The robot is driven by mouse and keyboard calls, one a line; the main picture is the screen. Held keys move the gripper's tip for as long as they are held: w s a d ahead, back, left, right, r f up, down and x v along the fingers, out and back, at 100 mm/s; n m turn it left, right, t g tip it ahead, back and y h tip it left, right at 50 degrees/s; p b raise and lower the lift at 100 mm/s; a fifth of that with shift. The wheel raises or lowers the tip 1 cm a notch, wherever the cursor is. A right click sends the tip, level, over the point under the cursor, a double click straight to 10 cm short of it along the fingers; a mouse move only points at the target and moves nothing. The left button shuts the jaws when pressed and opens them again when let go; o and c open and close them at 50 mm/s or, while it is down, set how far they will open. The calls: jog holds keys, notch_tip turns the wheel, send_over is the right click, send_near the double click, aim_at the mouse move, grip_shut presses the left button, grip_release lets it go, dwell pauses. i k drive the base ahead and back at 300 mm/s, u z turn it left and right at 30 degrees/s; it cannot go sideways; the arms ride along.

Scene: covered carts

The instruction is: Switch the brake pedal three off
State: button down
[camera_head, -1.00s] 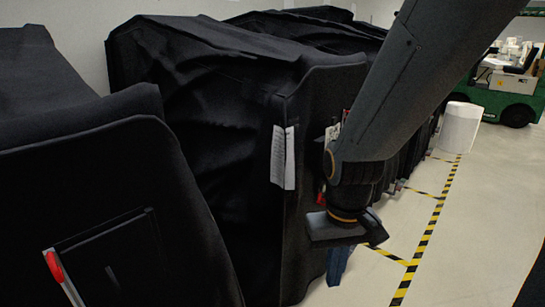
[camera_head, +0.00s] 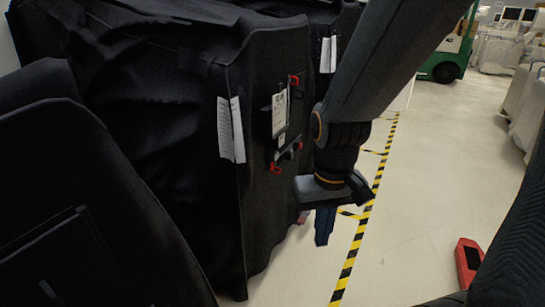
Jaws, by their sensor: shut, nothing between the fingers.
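My gripper (camera_head: 322,226) hangs at the end of my arm in the middle of the head view, to the right of a black covered cart (camera_head: 265,215). Its blue fingers point down and look closed, with nothing between them. A red pedal (camera_head: 469,262) with a dark inset shows at the lower right, apart from my gripper. Smaller red parts show on the side of the middle cart, one higher (camera_head: 295,81) and one lower (camera_head: 275,168). I cannot tell which of these red parts is brake pedal three.
Another black covered cart (camera_head: 95,200) stands at the left, close by. White sheets (camera_head: 231,130) hang on the middle cart. Yellow and black floor tape (camera_head: 350,258) runs along the carts. The pale floor (camera_head: 440,160) right of the tape is mostly clear. A green vehicle (camera_head: 450,52) stands far back.

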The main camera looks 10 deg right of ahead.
aim_at(302, 219)
jog(key=u, duration=0.05)
jog(key=k, duration=0.6)
jog(key=z, duration=0.6)
jog(key=i, duration=0.55)
jog(key=z, duration=0.45)
jog(key=i, duration=0.7)
jog(key=u, duration=0.7)
jog(key=i, duration=0.85)
jog(key=u, duration=0.95)
